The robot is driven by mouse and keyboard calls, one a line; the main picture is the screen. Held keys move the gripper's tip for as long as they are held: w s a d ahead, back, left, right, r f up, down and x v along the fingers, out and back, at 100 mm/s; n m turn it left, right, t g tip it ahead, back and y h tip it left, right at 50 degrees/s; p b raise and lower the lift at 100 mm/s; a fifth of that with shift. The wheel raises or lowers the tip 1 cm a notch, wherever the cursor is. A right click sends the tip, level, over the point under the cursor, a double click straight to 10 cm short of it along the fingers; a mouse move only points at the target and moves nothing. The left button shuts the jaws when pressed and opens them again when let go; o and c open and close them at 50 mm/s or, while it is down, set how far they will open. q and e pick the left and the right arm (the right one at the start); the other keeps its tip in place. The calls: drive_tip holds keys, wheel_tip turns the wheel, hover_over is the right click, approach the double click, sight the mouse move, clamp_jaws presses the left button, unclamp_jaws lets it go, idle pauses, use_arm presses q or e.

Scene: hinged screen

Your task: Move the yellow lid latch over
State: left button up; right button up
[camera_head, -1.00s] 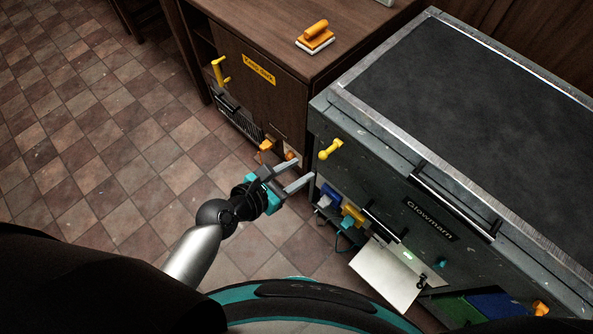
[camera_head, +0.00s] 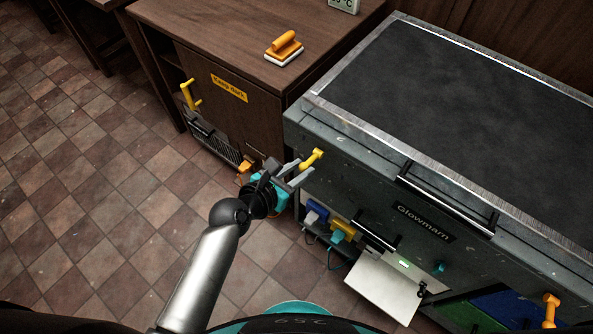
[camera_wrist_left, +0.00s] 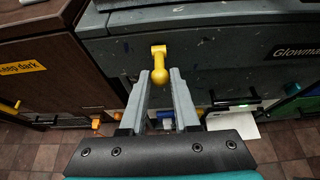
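The yellow lid latch (camera_head: 312,159) is a small knobbed lever on the front left of the grey Glowmarn machine (camera_head: 348,165). It also shows in the left wrist view (camera_wrist_left: 159,66), where its round knob points toward me. My left gripper (camera_head: 301,172) is open, with its two grey fingers just below and in front of the latch. In the left wrist view the fingers (camera_wrist_left: 160,76) lie either side of the knob, with visible gaps, so it does not look gripped. My right gripper is in no view.
A brown cabinet (camera_head: 216,122) with a "Keep dark" label and a yellow handle (camera_head: 189,95) stands to the left. An orange-handled block (camera_head: 284,46) lies on its top. Blue and yellow plugs (camera_head: 342,230) and a white sheet (camera_head: 385,287) sit low below the machine's front. Tiled floor is free at left.

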use_arm(q)
clamp_jaws()
drive_tip(key=shift+s+f+b, duration=0.15)
drive_tip(key=shift+f+b, duration=0.35)
drive_tip(key=shift+f, duration=0.45)
drive_tip(key=shift+f+b, duration=0.55)
drive_tip(key=shift+f, duration=0.45)
drive_tip(key=shift+w+d+f+b, duration=0.25)
drive_tip(key=shift+w+f+b, duration=0.15)
drive_tip(key=shift+f+b, duration=0.25)
drive_tip(key=shift+f, duration=0.1)
